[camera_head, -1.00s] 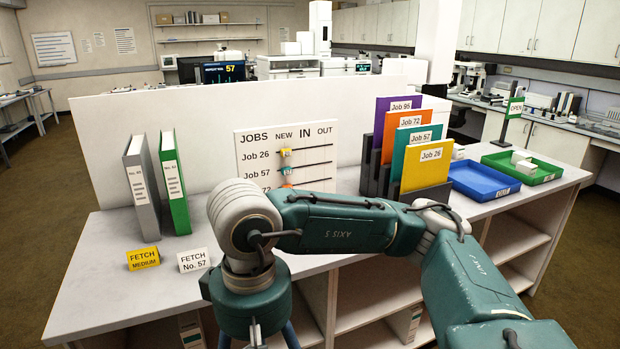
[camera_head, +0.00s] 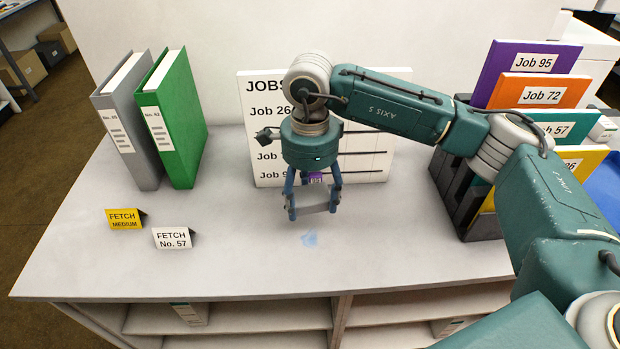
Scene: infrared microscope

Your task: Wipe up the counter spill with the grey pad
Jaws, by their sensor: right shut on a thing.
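The spill (camera_head: 309,238) is a small pale blue patch on the light grey counter (camera_head: 240,270), near its middle. My right gripper (camera_head: 314,205) points down above the counter, just behind and over the spill in the picture. It is shut on the grey pad (camera_head: 316,201), which shows between the fingers. The pad appears to be above the counter, apart from the spill. My left gripper is not in view.
A grey binder (camera_head: 128,135) and a green binder (camera_head: 172,125) stand at the left. A yellow card (camera_head: 125,219) and a white card (camera_head: 173,238) stand before them. The jobs board (camera_head: 262,135) is behind my gripper; folders (camera_head: 540,97) stand at the right. The front counter is clear.

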